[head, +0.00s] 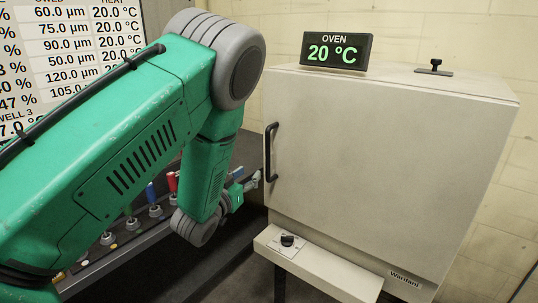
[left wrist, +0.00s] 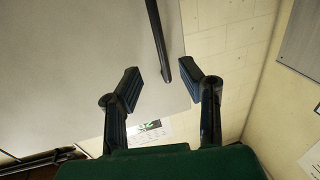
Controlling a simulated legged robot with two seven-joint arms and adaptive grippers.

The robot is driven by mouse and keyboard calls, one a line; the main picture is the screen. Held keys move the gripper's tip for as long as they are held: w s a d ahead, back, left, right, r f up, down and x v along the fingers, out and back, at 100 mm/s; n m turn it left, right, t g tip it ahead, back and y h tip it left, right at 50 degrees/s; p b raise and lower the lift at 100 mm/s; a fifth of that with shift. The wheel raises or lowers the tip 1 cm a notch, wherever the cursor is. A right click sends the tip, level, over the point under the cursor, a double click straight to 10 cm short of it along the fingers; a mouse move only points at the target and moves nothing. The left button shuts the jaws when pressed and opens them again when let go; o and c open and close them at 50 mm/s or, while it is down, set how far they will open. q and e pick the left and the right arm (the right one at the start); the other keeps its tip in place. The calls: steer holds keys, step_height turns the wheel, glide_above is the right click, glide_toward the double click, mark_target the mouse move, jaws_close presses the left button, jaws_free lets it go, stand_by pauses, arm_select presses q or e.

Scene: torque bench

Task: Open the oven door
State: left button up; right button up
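The oven (head: 390,165) is a pale beige box with its door shut. A black bar handle (head: 271,152) stands upright at the door's left edge. My left gripper (head: 250,182) is at the lower left of the handle, partly hidden behind my green arm. In the left wrist view my left gripper (left wrist: 171,84) is open, its two dark fingers spread apart. The handle (left wrist: 158,42) runs down from the top, with its end between and slightly beyond the fingertips. I see no contact between fingers and handle. My right gripper is not in view.
A display (head: 336,50) on the oven reads 20 °C. A ledge with a black knob (head: 287,240) juts out below the door. A bench with coloured-handled tools (head: 155,205) lies behind my left arm. A pale brick wall (head: 410,30) is behind the oven.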

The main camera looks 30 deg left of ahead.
mark_target(267, 158)
arm_select(q)
steer(key=w, duration=0.4)
steer(key=w+a, duration=0.1)
steer(key=w, duration=0.7)
steer(key=shift+w+a, duration=0.2)
jaws_close()
